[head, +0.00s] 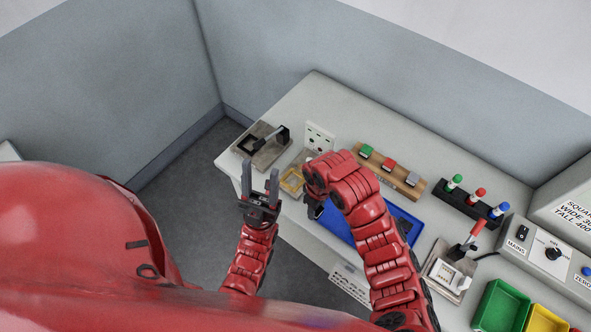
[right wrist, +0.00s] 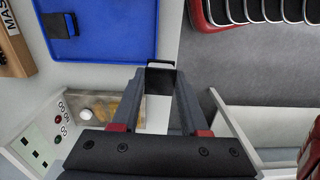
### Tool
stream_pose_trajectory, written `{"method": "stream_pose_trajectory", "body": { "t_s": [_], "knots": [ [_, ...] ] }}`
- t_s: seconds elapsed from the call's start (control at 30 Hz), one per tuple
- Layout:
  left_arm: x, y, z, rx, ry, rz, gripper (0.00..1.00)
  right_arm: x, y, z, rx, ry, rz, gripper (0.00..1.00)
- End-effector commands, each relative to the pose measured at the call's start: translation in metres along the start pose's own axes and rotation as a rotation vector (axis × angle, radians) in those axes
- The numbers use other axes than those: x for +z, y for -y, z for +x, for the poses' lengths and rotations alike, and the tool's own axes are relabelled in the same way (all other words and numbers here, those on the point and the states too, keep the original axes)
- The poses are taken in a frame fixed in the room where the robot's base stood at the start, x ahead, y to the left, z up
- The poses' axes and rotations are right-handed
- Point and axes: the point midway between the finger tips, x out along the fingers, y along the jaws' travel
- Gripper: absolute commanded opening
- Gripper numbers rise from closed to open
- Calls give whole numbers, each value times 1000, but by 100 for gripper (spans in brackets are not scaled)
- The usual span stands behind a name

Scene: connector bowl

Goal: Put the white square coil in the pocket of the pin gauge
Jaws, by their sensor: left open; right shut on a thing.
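My right gripper (right wrist: 160,88) is shut on a small black square piece (right wrist: 159,80) with a thin pale-edged loop at its far end. In the head view my bent right arm mostly hides this gripper, above the left end of the blue tray. I cannot make out a white square coil for certain. My left gripper (head: 260,180) is open and empty, fingers up, at the table's front left edge. A fixture with a dark square pocket and black lever (head: 262,144) stands at the table's back left. I cannot tell if it is the pin gauge.
A blue tray (right wrist: 105,48) holds another black piece (right wrist: 58,25). A wooden button bar (head: 392,172), a red-lever fixture (head: 449,272) and a green bin (head: 500,307) stand to the right.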

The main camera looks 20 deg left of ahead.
Motion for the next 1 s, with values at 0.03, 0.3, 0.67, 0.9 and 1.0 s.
{"method": "stream_pose_trajectory", "body": {
  "t_s": [0.03, 0.3, 0.67, 0.9, 1.0],
  "knots": [
    [0, 0, 1, 0, 1, 0, 50, 0, 2, -1, 2, -2, -20, 0],
    [4, -1, -27, 0, 1, 0, 50, -44, -17, 9, -1, -8, -33, 0],
    [15, -4, -90, 0, 1, 0, 50, -102, -47, 20, -1, -6, -32, 0],
    [18, -5, -107, 0, 0, 0, 50, -128, -60, 14, -4, 1, -30, 0],
    [18, -5, -109, 0, 0, 0, 50, -136, -64, 13, -1, -3, -30, 0]
  ]
}}
